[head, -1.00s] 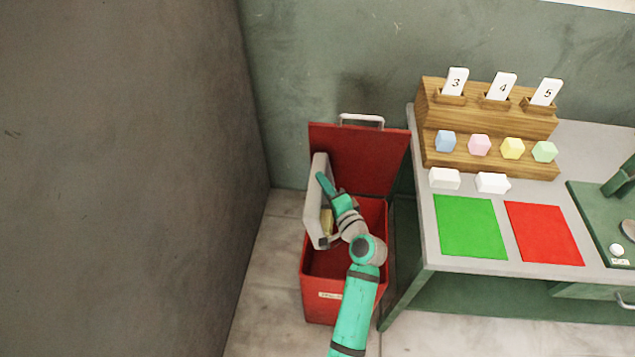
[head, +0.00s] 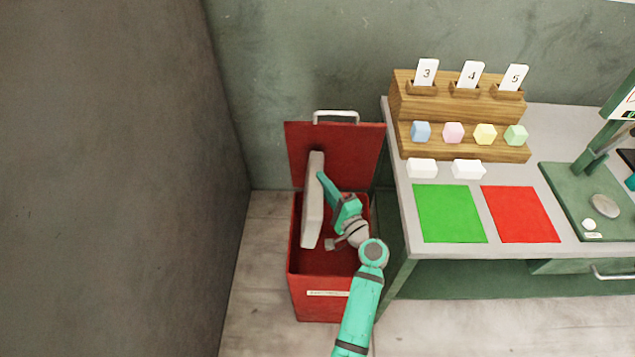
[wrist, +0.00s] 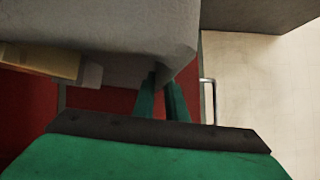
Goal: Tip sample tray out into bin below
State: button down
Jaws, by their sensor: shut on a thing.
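The sample tray (head: 314,205), pale grey and shallow, stands steeply on edge over the open red bin (head: 318,283). Its smooth side shows in the head view and its inside is hidden there. My gripper (head: 323,182) is shut on the tray at its right side. In the wrist view the tray (wrist: 125,28) fills the top, and my green fingers (wrist: 161,92) meet its lower edge. A yellowish block (wrist: 40,58) and a small pale piece (wrist: 90,75) show at the left under the tray; I cannot tell whether they touch it.
The bin's red lid (head: 352,150) stands open against the wall. A grey table (head: 450,250) is close on the right, with a wooden rack (head: 440,105), a green mat (head: 449,213) and a red mat (head: 520,214). A dark wall (head: 110,180) rises at the left; floor between is clear.

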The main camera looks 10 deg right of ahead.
jog(key=s+d+f+m+t, duration=0.1)
jog(key=d+f+m+t, duration=0.1)
jog(key=d+m, duration=0.2)
jog(key=shift+s+d+m+t+h, duration=0.35)
jog(key=shift+d+m+t+h, duration=0.05)
jog(key=shift+d, duration=0.6)
jog(key=shift+d+f, duration=0.1)
dwell(0.6)
